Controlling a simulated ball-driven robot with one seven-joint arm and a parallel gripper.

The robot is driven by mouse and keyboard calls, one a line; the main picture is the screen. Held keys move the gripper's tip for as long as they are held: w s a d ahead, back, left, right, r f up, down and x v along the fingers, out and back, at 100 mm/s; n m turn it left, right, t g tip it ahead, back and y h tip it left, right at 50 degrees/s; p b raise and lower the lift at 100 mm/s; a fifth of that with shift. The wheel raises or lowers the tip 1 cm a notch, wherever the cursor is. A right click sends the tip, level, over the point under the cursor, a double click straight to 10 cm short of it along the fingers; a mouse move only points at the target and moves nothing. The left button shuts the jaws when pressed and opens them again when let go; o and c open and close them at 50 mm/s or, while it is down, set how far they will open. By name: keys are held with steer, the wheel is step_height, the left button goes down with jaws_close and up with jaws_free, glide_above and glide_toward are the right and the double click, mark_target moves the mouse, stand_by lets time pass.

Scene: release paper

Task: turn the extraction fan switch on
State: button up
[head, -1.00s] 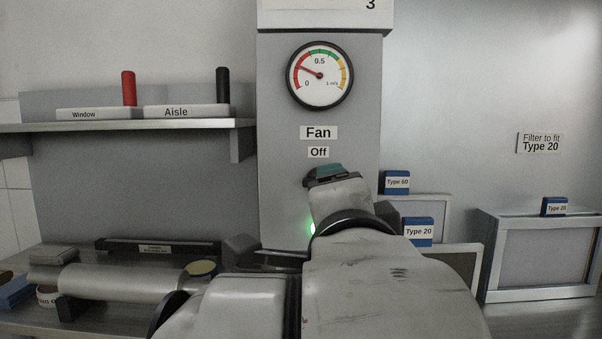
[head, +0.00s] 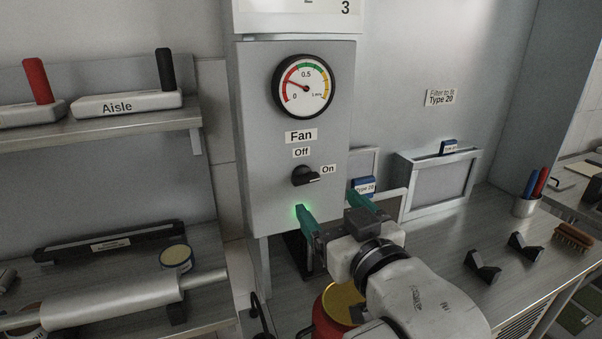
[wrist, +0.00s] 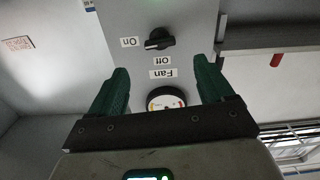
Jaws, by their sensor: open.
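The black fan switch knob (head: 305,176) is on the grey panel (head: 250,140) below the "Fan" and "Off" labels. Its grip lies roughly sideways, with its end toward the "On" label (head: 328,169) at its right. The wrist view shows the knob (wrist: 159,39) upside down, its grip toward "On" (wrist: 130,42). My gripper (head: 330,205) is open and empty, below and in front of the knob, not touching it. Its green fingers (wrist: 162,72) stand apart. A green light glows on the panel beside the left fingertip.
The gauge (head: 303,87) needle is in the low red part. A shelf (head: 110,138) with red and black handles is at left. A red container with a yellow top (head: 340,302) stands below my gripper. Filter frames (head: 440,185) and a pen cup (head: 525,205) are at right.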

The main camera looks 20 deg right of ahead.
mark_target(308, 181)
steer(key=w+p, duration=0.1)
steer(key=w, duration=0.8)
steer(key=shift+w+p, duration=0.25)
steer(key=shift+p, duration=0.15)
steer(key=shift+c, duration=0.5)
steer(key=c, duration=0.9)
steer(key=shift+m, duration=0.6)
steer(key=shift+c, duration=0.2)
steer(key=o, duration=1)
steer(key=shift+o, duration=0.2)
